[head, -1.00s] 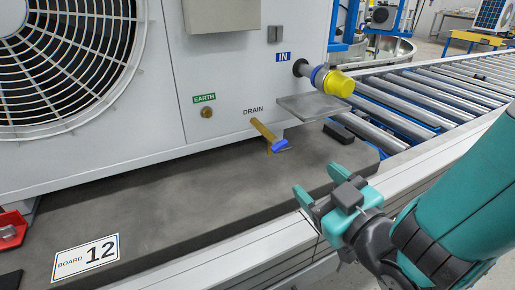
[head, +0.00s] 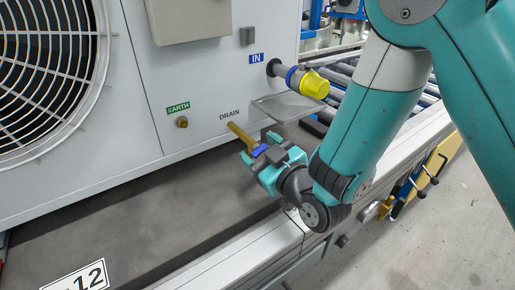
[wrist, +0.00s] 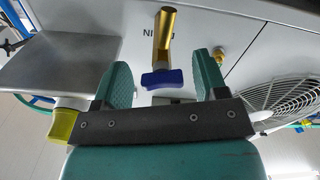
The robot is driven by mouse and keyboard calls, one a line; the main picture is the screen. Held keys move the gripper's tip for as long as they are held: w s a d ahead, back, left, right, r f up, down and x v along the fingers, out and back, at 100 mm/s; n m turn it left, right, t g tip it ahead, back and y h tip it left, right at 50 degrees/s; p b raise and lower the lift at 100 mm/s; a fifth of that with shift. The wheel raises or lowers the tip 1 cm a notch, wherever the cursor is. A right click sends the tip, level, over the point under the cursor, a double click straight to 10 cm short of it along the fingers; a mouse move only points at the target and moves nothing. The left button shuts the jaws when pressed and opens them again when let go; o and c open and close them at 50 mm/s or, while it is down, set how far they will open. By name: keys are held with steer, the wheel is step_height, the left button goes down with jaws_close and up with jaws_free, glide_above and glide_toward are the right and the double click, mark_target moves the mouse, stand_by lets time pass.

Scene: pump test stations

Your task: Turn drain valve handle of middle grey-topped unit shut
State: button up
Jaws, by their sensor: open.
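The drain valve is a brass pipe (head: 240,133) sticking out of the unit's panel under the DRAIN label. Its blue handle (head: 259,150) sits at the outer end. In the wrist view the blue handle (wrist: 163,78) lies crosswise to the brass pipe (wrist: 164,35). My gripper (head: 262,162) is open at the handle in the head view. In the wrist view its two teal fingers (wrist: 163,82) stand on either side of the handle with gaps on both sides. Any contact cannot be seen.
A grey shelf plate (head: 290,106) juts out close above and right of the valve; it also shows in the wrist view (wrist: 60,70). A yellow-capped IN port (head: 314,84) and a brass EARTH stud (head: 181,122) are nearby. The dark board (head: 150,215) is clear in front.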

steer(key=c, duration=0.9)
steer(key=m+b, duration=0.2)
steer(key=shift+a+f+m, duration=0.1)
steer(key=shift+f+m, duration=0.1)
steer(key=shift+m, duration=0.1)
steer(key=shift+r+m+b, duration=0.2)
steer(key=shift+m+b, duration=0.1)
steer(key=shift+m, duration=0.3)
steer(key=o, duration=0.9)
